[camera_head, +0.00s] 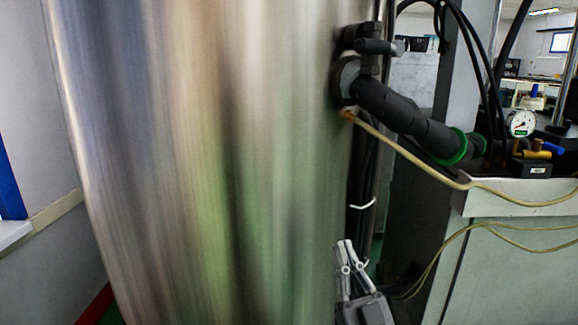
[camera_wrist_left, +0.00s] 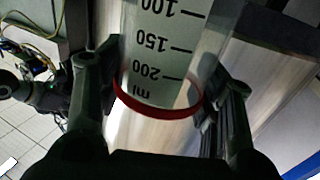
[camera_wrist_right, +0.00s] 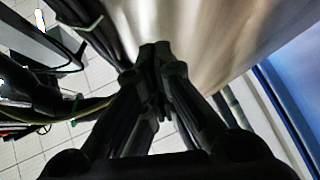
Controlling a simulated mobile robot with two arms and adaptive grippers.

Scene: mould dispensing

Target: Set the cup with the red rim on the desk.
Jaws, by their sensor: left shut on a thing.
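The clear measuring cup with the red rim (camera_wrist_left: 160,112) is in the left wrist view, with dark ml markings that read upside down there. My left gripper (camera_wrist_left: 172,85) is shut on this cup, one finger on each side, with the red rim towards the wrist. The cup and my left gripper do not show in the head view. My right gripper (camera_head: 347,248) is low in the head view, right of centre. Its fingers are together and empty, as the right wrist view (camera_wrist_right: 161,55) also shows. I cannot make out the desk in these frames.
A large shiny steel cylinder (camera_head: 210,150) fills much of the head view, close to both wrists.

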